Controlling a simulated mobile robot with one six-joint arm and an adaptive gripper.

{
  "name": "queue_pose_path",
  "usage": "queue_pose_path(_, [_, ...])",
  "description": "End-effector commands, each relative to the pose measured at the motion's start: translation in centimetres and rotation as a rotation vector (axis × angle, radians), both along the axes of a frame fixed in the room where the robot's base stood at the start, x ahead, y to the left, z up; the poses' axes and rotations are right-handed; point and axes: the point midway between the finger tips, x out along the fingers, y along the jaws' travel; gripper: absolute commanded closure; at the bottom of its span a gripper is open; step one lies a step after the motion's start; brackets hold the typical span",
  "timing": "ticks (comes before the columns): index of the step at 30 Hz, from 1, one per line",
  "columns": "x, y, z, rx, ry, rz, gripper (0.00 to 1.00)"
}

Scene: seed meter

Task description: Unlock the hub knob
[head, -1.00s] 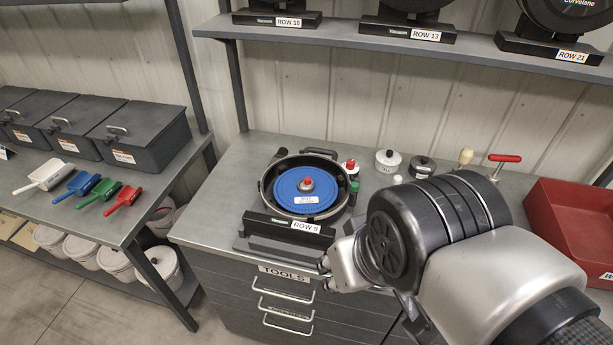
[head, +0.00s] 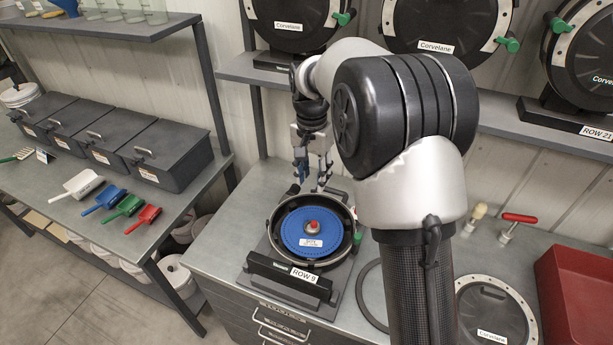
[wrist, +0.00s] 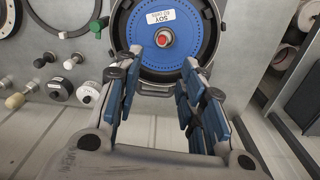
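The hub knob (head: 313,226) is a small red-topped knob on a grey hub at the middle of the blue seed disc (head: 290,233). The disc, labelled SOY, sits in the round black housing of the ROW 9 meter (head: 283,273). In the wrist view the knob (wrist: 165,38) is just beyond the fingertips, and the disc (wrist: 195,56) fills the top middle. My gripper (head: 313,184) points down above the back of the housing, behind the knob and apart from it. In the wrist view my gripper (wrist: 160,68) is open, with nothing between its blue-padded fingers.
A dark ring (head: 366,296) and a round Corvelane cover (head: 497,312) lie on the bench right of the meter. A red-handled tool (head: 519,219) and a red bin (head: 570,300) are further right. A shelf of meters (head: 495,118) runs behind my arm.

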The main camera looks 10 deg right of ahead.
Motion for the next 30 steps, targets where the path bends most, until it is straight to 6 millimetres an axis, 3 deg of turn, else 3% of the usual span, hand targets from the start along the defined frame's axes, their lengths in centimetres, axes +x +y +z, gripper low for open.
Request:
queue_pose_path(5, [2.0, 0.2, -2.4, -0.005, 0.034, -0.061, 0.63])
queue_pose_path(14, [2.0, 0.1, -5.9, -0.006, 0.041, -0.071, 0.63])
queue_pose_path(30, [1.5, -0.4, -17.3, -0.006, 0.041, -0.07, 0.63])
